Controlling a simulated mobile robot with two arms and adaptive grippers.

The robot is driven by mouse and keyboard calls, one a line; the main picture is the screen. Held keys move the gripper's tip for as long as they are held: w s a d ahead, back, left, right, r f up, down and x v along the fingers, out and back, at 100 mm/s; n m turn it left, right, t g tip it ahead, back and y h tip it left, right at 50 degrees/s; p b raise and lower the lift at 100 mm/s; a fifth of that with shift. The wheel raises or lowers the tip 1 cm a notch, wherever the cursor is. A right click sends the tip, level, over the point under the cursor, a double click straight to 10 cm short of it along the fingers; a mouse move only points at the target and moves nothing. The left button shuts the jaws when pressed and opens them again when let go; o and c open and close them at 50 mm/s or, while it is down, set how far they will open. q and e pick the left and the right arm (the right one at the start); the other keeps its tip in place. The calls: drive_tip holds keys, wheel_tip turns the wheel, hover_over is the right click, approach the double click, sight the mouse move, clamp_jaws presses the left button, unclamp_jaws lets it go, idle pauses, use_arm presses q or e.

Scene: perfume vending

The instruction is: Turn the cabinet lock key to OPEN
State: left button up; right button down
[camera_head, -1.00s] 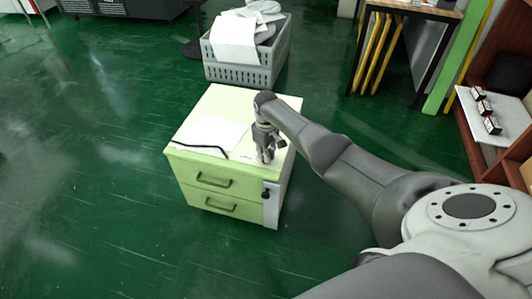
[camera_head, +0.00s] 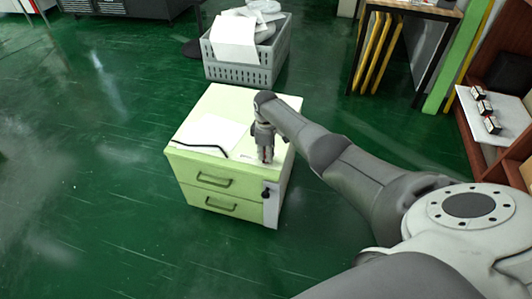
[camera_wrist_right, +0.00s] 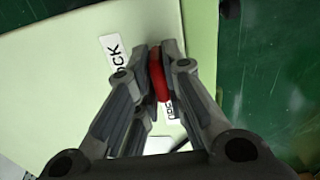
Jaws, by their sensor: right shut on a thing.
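The cabinet (camera_head: 207,172) is a pale green low unit with two drawers. The key (camera_wrist_right: 158,76) is a red piece at the top of the cabinet in the right wrist view. My right gripper (camera_wrist_right: 161,82) points down at the cabinet top, shut on the red key between its fingertips. In the head view my right gripper (camera_head: 266,157) is over the top's front right corner. A white label ending in "OCK" (camera_wrist_right: 115,49) lies left of the key. A second label (camera_wrist_right: 170,110) is partly hidden by the fingers. My left gripper is not in view.
White paper (camera_head: 210,132) and a dark thin item (camera_head: 214,153) lie on the cabinet top. A grey crate (camera_head: 241,71) stands behind the cabinet. A shelf with small boxes (camera_head: 491,125) is at the right. Green floor is clear at the left.

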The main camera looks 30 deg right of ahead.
drive_tip(key=c, duration=1.5)
unclamp_jaws()
drive_tip(key=shift+r, duration=0.15)
wheel_tip(320, 180, up, 12)
drive_tip(key=shift+f, duration=0.1)
drive_tip(key=shift+f, duration=0.1)
